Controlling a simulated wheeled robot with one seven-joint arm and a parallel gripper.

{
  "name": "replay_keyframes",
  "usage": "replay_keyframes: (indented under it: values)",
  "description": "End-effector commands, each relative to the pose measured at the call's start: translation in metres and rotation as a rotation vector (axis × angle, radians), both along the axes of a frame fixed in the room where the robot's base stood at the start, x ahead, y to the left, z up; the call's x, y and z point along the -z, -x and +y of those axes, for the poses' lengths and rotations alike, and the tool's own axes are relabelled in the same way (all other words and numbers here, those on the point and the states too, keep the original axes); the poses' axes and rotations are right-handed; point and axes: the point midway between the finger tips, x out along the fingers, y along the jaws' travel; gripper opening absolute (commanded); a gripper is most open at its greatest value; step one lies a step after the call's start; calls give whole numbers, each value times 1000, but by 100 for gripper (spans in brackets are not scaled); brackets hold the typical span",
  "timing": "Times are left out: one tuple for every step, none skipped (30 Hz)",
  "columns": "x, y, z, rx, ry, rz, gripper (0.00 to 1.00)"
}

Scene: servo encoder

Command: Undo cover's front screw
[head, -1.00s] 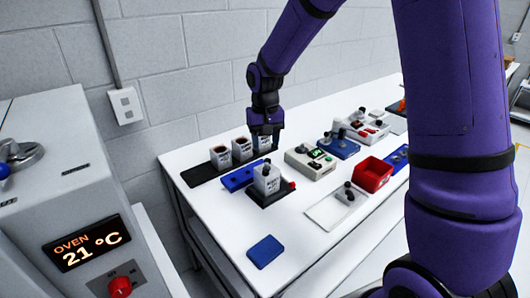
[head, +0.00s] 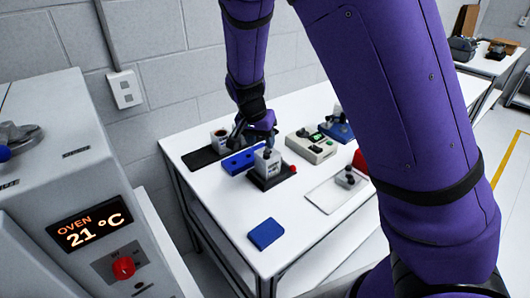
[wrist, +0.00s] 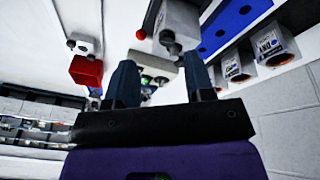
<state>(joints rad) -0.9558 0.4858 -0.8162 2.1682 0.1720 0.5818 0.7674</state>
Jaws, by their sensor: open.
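The white servo unit (head: 267,161) stands upright in a black holder (head: 270,178) with a red knob (head: 293,168) at its right. Dark screw heads (wrist: 168,36) show on the unit in the wrist view; I cannot tell which is the front one. My gripper (head: 258,136) is above the table, just behind the unit and over the blue block in the head view. In the wrist view my gripper (wrist: 162,85) has its two fingers wide apart with nothing between them, and the unit lies beyond the fingertips. The arm hides part of the fingers in the head view.
A blue block with holes (head: 238,162) lies close behind the unit. Labelled cups (wrist: 270,45) stand on a black mat (head: 200,158). A grey box with a green display (head: 312,146), a white tray (head: 325,197) and a blue pad (head: 266,234) are nearby.

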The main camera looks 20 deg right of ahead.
Motion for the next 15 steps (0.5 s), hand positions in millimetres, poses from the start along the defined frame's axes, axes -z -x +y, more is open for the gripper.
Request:
replay_keyframes:
  values:
    - [-4, 1, 4, 16, 11, -23, 48]
    - [-6, 2, 5, 32, 16, -39, 48]
    - [-9, 2, 6, 51, 21, -61, 48]
    - [-12, 3, 7, 67, 24, -77, 48]
    - [-15, 3, 7, 80, 28, -92, 48]
    - [-19, 3, 8, 97, 31, -112, 48]
    - [-21, 4, 9, 108, 33, -125, 48]
    - [-24, 4, 10, 118, 34, -138, 48]
    - [-27, 4, 11, 131, 35, -154, 48]
    - [-29, 4, 11, 139, 35, -164, 48]
    - [-30, 4, 11, 145, 36, -172, 48]
    - [-32, 4, 12, 152, 37, -182, 48]
    - [-33, 4, 11, 157, 36, -187, 48]
    - [-34, 4, 12, 160, 37, -191, 48]
    - [-34, 4, 12, 163, 36, -195, 48]
